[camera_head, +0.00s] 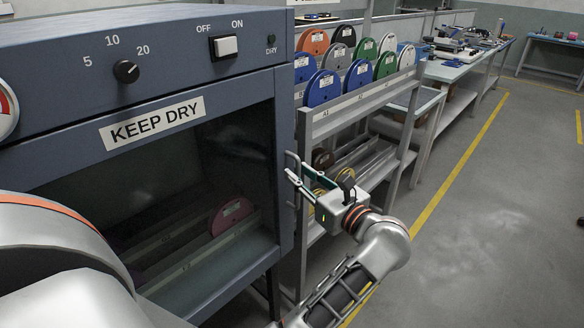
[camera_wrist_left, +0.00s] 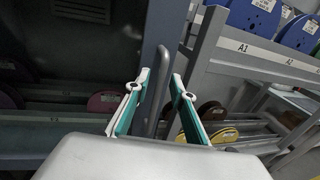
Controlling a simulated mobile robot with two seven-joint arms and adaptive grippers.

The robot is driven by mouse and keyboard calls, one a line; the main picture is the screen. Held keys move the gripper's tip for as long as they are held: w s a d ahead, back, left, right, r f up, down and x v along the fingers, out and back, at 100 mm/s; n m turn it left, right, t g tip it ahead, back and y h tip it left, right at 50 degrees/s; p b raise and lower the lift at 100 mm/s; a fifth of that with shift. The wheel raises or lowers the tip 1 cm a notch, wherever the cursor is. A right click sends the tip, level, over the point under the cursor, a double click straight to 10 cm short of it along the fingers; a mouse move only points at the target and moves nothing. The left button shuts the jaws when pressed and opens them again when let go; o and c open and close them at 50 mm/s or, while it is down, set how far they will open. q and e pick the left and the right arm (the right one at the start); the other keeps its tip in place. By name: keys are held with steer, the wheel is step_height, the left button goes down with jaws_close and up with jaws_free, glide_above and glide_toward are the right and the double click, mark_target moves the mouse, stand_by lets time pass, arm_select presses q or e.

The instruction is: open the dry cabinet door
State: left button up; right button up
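The blue-grey dry cabinet (camera_head: 285,100) fills the left of the head view, labelled KEEP DRY. Its dark glass door (camera_head: 120,180) looks shut, with a grey bar handle (camera_head: 291,160) along its right edge. My left gripper (camera_head: 296,169) is at this handle, its fingers pointing towards the cabinet. In the left wrist view, the two green-padded fingers (camera_wrist_left: 160,80) are apart, and the upright handle (camera_wrist_left: 153,92) shows between them, nearer the left finger. I cannot tell whether a finger touches it. My right gripper is not in view.
A rack (camera_head: 350,105) of coloured spools stands just right of the cabinet, close behind my left gripper. Workbenches (camera_head: 450,70) run along the back.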

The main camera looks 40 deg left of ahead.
arm_select(q)
steer(key=shift+w+a, duration=0.15)
steer(key=shift+a, duration=0.45)
jaws_close()
steer(key=shift+d, duration=0.1)
